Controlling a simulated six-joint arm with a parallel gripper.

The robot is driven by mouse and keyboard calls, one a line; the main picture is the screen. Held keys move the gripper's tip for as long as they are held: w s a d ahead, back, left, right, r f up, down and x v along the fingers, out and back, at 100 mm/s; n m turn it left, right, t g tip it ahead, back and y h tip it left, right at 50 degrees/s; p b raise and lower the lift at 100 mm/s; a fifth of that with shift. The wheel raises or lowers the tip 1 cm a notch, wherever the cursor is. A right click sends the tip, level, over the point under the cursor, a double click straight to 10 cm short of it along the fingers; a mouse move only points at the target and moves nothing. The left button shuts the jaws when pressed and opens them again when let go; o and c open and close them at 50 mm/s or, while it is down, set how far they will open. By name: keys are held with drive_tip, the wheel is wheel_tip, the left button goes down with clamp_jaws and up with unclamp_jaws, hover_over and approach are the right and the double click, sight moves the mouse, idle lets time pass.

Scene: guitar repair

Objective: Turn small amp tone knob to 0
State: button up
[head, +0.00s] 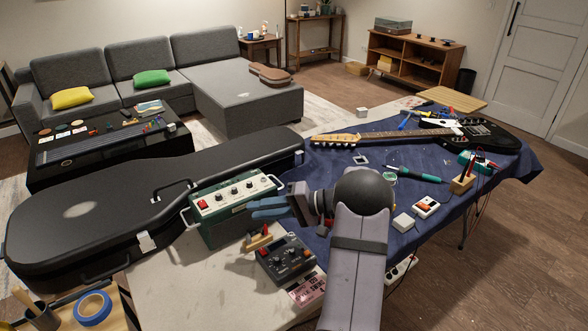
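The small amp (218,228) is a green box with a cream control panel, standing on the table beside the guitar case. Its panel carries a red switch (202,205) and a row of dark knobs (234,192). I cannot read the labels or tell which knob is the tone knob, nor where the pointers stand. My gripper (252,210) reaches in from the right, with its blue fingers pointing left in front of the amp's right half. The fingers look close together and hide part of the amp's front. I cannot tell whether they touch it.
A black guitar case (110,210) lies behind and left of the amp. A dark pedal box with knobs (286,260) and a small wooden stand (257,240) sit just in front. An electric guitar (470,132) and tools lie on the blue cloth (320,190) to the right.

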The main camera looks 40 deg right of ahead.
drive_tip(key=w+d+r+n+g+h+p, duration=0.2)
drive_tip(key=d+r+n+g+h, duration=0.1)
drive_tip(key=d+n, duration=0.3)
drive_tip(key=w+d+r+n+g+h+p, duration=0.2)
drive_tip(key=d+n+g+h+p, duration=0.1)
drive_tip(key=d+n+h, duration=0.2)
drive_tip(key=shift+d+r+n, duration=0.4)
drive_tip(key=shift+d+n, duration=0.8)
drive_tip(key=shift+d, duration=0.15)
